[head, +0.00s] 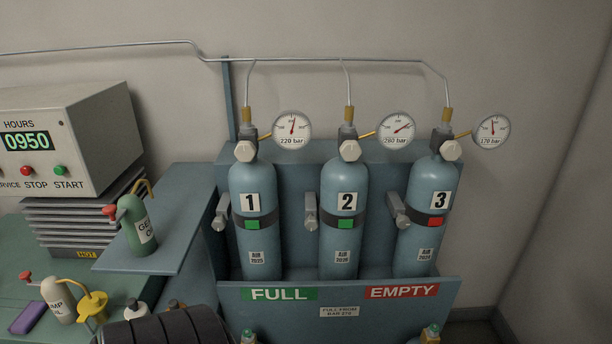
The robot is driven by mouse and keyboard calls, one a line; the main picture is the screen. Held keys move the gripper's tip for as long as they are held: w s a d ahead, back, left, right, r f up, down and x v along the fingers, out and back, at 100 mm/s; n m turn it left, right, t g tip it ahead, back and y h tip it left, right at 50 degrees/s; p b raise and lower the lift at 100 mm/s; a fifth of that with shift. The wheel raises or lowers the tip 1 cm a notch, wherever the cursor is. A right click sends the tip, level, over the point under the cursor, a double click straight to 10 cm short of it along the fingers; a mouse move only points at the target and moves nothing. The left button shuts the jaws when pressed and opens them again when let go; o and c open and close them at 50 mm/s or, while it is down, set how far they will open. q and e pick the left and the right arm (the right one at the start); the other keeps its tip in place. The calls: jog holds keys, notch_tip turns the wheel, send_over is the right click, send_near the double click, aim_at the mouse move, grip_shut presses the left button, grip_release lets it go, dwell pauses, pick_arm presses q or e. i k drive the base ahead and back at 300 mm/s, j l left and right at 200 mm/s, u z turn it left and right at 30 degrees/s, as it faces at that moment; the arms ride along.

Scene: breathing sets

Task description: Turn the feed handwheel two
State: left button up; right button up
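Three blue cylinders stand upright in a rack: cylinder 1 (252,225), cylinder 2 (343,260) and cylinder 3 (418,250). Each has a pale round knob at its neck valve: the left knob (245,151), the middle knob (350,150) and the right knob (451,151). No part is labelled as a feed handwheel, and I cannot tell how far any knob is turned. The gauges read 220 bar (292,130), 280 bar (397,128) and 170 bar (491,131). Cylinders 1 and 2 carry green markers; cylinder 3 carries a red one. Neither gripper shows.
The rack's front board (340,296) reads FULL left and EMPTY right. Grey clamp levers stand beside the cylinders. A control box (70,140) shows 0950. A dark ribbed cylinder (165,328) lies at the bottom edge.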

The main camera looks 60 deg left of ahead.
aim_at(350, 150)
jog(key=u, duration=1.55)
